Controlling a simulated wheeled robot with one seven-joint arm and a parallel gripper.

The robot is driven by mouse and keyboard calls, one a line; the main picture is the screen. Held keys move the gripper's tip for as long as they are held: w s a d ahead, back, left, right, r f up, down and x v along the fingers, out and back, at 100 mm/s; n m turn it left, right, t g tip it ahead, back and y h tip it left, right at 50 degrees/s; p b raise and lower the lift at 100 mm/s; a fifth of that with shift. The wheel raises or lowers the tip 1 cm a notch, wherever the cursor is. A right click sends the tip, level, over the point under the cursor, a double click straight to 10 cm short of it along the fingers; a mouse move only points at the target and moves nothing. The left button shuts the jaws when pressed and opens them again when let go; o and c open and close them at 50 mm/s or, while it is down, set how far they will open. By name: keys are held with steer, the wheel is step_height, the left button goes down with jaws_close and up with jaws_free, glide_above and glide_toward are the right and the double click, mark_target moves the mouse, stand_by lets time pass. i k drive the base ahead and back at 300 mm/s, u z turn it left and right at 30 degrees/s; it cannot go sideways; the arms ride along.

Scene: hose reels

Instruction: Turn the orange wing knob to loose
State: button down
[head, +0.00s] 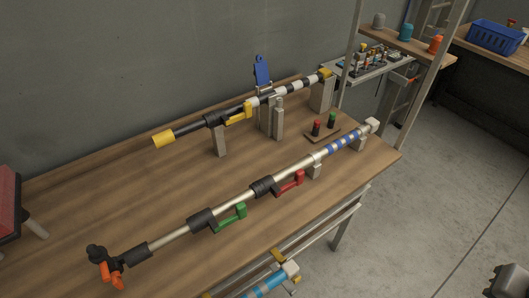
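The orange wing knob (117,282) sits at the near left end of the front pipe assembly, at the lower left. Its orange wings stick out below a black fitting (97,252). The silver pipe (168,241) runs from there up to the right along the table. I cannot tell from this view whether the knob is loose or tight.
The pipe also carries a green lever (230,217) and a red lever (290,184). A second pipe assembly with a yellow end (163,139) stands behind on grey posts. A red case (8,205) is at the left edge.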

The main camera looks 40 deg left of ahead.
mark_target(116, 276)
steer(key=u, duration=2.7)
steer(key=k, duration=0.5)
steer(key=z, duration=0.95)
steer(key=i, duration=0.8)
steer(key=u, duration=1.5)
